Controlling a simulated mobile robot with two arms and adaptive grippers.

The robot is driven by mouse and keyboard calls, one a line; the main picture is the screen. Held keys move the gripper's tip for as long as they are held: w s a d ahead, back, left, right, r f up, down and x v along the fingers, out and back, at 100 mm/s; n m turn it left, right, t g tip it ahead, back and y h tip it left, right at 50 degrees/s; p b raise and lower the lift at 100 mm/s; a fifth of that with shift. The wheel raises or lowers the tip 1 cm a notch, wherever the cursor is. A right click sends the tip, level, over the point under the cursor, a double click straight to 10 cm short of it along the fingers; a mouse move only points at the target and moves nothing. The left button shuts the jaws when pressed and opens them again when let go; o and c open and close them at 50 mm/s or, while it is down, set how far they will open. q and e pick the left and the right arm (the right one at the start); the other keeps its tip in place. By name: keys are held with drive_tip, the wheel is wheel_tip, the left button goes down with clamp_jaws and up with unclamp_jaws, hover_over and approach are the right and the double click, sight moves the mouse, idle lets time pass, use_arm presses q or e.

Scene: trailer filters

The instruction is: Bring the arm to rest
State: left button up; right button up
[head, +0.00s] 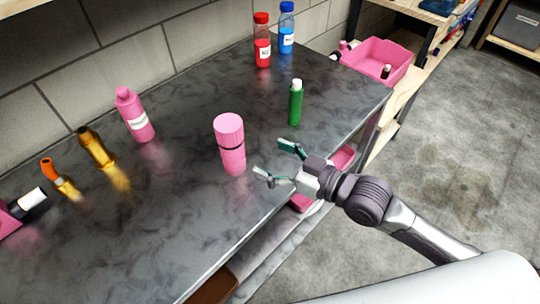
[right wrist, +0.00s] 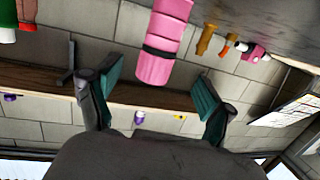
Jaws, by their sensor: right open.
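My right gripper (head: 274,163) is open and empty above the front edge of the dark table. Its two fingers, with green inner pads, also show in the right wrist view (right wrist: 155,100), apart with nothing between the tips. A pink cylinder with a dark band (head: 231,150) stands upright on the table just left of the gripper, apart from it in the head view. It also shows beyond the fingers in the right wrist view (right wrist: 165,35). My left gripper is not in view.
On the dark table (head: 190,200) stand a green bottle (head: 295,102), a red bottle (head: 262,45), a blue bottle (head: 286,30), a pink bottle (head: 135,117) and a gold bottle (head: 96,149). A pink bin (head: 378,62) is at the back right. Open floor (head: 455,150) lies to the right.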

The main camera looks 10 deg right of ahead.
idle(0.3)
drive_tip(key=s+f+h, duration=0.1)
drive_tip(key=f, duration=0.1)
drive_tip(key=s+f+m+h, duration=0.1)
drive_tip(key=f, duration=0.1)
drive_tip(key=s+d+f+g+h, duration=0.1)
drive_tip(key=shift+s+f+m+h, duration=0.1)
drive_tip(key=shift+f+m+h, duration=0.3)
drive_tip(key=s+d+f+m+g+h, duration=0.35)
drive_tip(key=s+d+f, duration=0.2)
drive_tip(key=s, duration=0.25)
drive_tip(key=s+d+f+m+g+h, duration=0.2)
drive_tip(key=s+d+f+g+h, duration=0.3)
drive_tip(key=s, duration=0.3)
wheel_tip(320, 180, down, 24)
drive_tip(key=s+d+f, duration=0.1)
drive_tip(key=s+f, duration=0.7)
drive_tip(key=s, duration=0.1)
drive_tip(key=s+d+f+g+p, duration=0.1)
drive_tip(key=s+d+f, duration=0.1)
drive_tip(key=s+f, duration=0.6)
drive_tip(key=shift+s+d+f+n+y, duration=0.3)
drive_tip(key=shift+s+f+n+y, duration=0.05)
drive_tip(key=shift+s+f, duration=0.05)
